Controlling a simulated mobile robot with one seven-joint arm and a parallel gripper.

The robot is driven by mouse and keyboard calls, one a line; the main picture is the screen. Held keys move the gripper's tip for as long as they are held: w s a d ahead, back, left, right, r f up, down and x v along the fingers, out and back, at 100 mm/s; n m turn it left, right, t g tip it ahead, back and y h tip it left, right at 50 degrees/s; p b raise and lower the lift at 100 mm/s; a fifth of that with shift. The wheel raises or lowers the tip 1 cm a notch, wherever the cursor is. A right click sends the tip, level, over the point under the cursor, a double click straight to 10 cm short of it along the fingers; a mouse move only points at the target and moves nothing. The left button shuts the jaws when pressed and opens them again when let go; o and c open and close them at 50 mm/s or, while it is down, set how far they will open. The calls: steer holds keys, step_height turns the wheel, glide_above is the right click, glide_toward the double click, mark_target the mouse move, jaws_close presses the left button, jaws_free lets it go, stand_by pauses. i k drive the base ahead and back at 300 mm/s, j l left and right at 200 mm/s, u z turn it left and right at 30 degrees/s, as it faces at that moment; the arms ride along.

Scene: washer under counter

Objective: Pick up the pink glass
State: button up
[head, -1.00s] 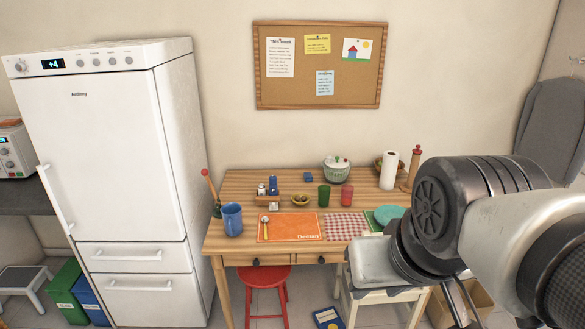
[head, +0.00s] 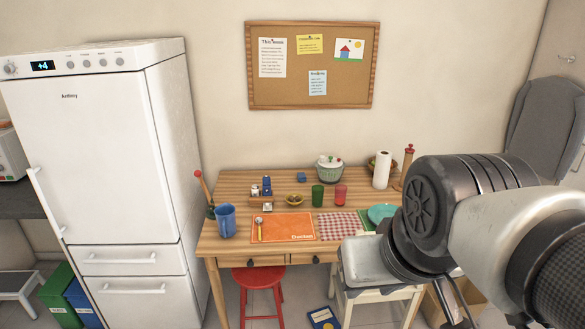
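The pink glass (head: 340,195) stands upright on the wooden table (head: 228,187), toward the back right of its middle. A green glass (head: 318,196) stands just to its left. My arm reaches in from the right side of the head view, to the right of and nearer than the pink glass. Only part of my gripper (head: 462,312) shows, low at the bottom edge below the arm. Its fingertips are cut off, so its opening and anything in it are hidden.
Near the pink glass are a checked cloth (head: 344,226), a teal plate (head: 382,213), a paper towel roll (head: 381,170) and a small bowl (head: 295,200). A red stool (head: 258,280) and a white stool (head: 385,290) stand at the table's front.

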mark_target(340, 196)
steer(key=i+z, duration=0.2)
steer(key=i, duration=0.7)
steer(key=i+z, duration=0.2)
steer(key=i, duration=0.75)
